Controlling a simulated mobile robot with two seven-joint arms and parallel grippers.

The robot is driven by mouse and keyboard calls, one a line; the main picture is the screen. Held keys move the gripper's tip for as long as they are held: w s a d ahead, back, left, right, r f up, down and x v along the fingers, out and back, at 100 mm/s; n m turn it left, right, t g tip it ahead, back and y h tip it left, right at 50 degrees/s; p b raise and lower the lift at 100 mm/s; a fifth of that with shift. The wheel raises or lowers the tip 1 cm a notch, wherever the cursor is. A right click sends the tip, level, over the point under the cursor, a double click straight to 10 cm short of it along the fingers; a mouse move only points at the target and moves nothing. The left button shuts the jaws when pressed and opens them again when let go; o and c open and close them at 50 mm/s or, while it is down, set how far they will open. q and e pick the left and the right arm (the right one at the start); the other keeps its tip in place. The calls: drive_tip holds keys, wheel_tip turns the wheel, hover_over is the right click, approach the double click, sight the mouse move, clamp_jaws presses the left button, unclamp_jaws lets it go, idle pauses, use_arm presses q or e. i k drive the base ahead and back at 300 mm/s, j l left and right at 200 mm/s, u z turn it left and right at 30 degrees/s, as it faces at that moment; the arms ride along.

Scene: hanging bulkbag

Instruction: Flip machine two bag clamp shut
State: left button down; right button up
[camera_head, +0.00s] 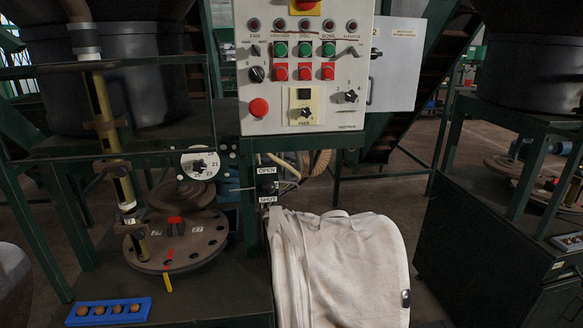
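A cream bulk bag (335,262) hangs below the control panel in the lower middle. Its top is bunched and folded, with an opening flap to the right. Left of and above the bag's top, a black clamp lever or block (267,186) sits on a green post. A white OPEN label (267,170) is above it and a white SHUT label (268,199) below it. The lever is small and dark, so I cannot tell its position for sure. Neither of my grippers shows in this view.
The white control panel (305,70) with knobs and buttons stands above the bag. At left is a round plate with holes (195,250), with a numbered dial (200,163) above. A blue tray (108,311) holds several brown round items. A dark cabinet (490,250) stands right.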

sight(268, 187)
drive_tip(key=i+l, duration=0.1)
drive_tip(key=l, duration=0.25)
drive_tip(key=i+l+z, duration=0.1)
drive_tip(key=l, duration=0.25)
drive_tip(key=i+l, duration=0.1)
drive_tip(key=l, duration=0.25)
drive_tip(key=i+l, duration=0.15)
drive_tip(key=l, duration=0.15)
drive_tip(key=l+z, duration=0.05)
